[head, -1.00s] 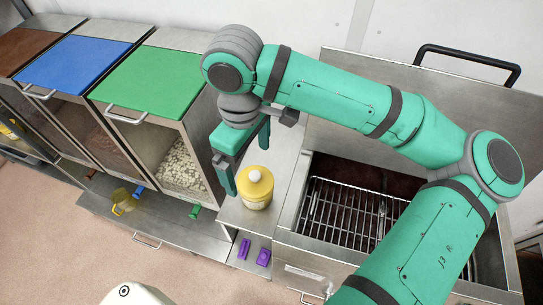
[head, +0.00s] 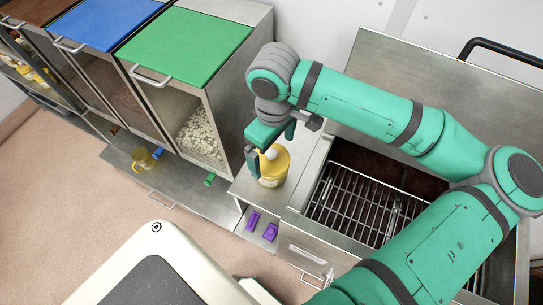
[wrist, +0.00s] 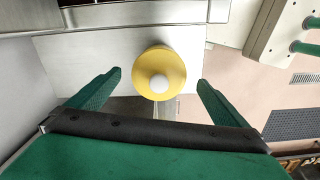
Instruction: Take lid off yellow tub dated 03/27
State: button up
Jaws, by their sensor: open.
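A yellow tub (head: 271,178) with a yellow lid (head: 277,157) and a pale round knob stands upright on the steel counter between the bins and the grill well. A pale label shows on its front, but the date is too small to read. In the wrist view the lid (wrist: 172,65) is seen from above with its white knob. My gripper (head: 272,160) is open and empty at the tub, its fingers on either side. In the wrist view the fingers (wrist: 158,85) stand apart, the lid lying between and a little beyond them. No touch shows.
A bin with a green lid (head: 185,45) stands left of the tub, with a blue-lidded bin (head: 105,25) beyond. A wire rack (head: 350,200) lies in the well at right. Purple pieces (head: 270,232) lie on the lower ledge. A yellow jug (head: 142,161) sits on the left shelf.

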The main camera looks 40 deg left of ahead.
notch_tip(320, 180, down, 2)
jog(key=c, duration=1.1)
